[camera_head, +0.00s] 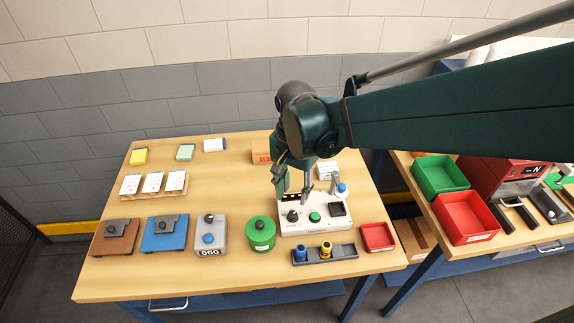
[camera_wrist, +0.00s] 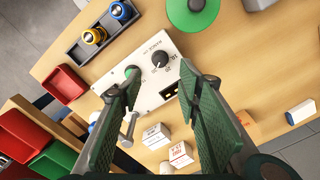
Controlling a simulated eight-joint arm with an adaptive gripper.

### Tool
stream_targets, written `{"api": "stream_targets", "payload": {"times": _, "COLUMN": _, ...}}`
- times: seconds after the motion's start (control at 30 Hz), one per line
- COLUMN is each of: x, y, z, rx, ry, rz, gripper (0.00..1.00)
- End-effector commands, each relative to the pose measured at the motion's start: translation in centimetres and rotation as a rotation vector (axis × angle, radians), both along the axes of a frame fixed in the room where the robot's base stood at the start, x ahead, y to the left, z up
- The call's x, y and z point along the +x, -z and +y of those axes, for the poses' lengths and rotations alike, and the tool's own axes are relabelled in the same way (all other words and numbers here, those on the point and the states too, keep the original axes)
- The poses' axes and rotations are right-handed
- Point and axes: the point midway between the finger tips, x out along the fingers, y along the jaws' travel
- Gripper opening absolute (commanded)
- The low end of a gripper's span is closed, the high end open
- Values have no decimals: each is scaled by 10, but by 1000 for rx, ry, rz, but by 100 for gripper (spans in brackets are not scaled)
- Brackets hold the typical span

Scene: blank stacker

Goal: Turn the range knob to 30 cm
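The white device (camera_head: 318,230) stands at the front middle of the table. Its black range knob (camera_head: 292,216) is on the left of its top panel, beside a green button (camera_head: 314,217). In the wrist view the knob (camera_wrist: 160,59) has a white pointer mark, and printed scale marks sit beside it; the numbers are too small to read surely. My gripper (camera_head: 294,196) is above the device, pointing down. In the wrist view my gripper (camera_wrist: 160,72) is open and empty, its green fingers on either side of the knob. I cannot tell the height gap to the knob.
A green round container (camera_head: 261,234) stands left of the device. A dark tray (camera_head: 340,253) with a blue and a yellow piece lies in front. A red tray (camera_head: 378,237) is at right. A metal post with a blue knob (camera_head: 342,188) rises at the device's back right.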

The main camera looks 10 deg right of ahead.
Motion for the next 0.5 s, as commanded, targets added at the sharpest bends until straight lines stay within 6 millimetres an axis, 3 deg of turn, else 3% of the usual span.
{"api": "stream_targets", "payload": {"times": 0.2, "x": 0, "y": -17, "z": 0, "rx": 0, "ry": 0, "rz": 0, "gripper": 34}}
{"api": "stream_targets", "payload": {"times": 0.5, "x": 0, "y": -22, "z": 0, "rx": 0, "ry": 0, "rz": 0, "gripper": 34}}
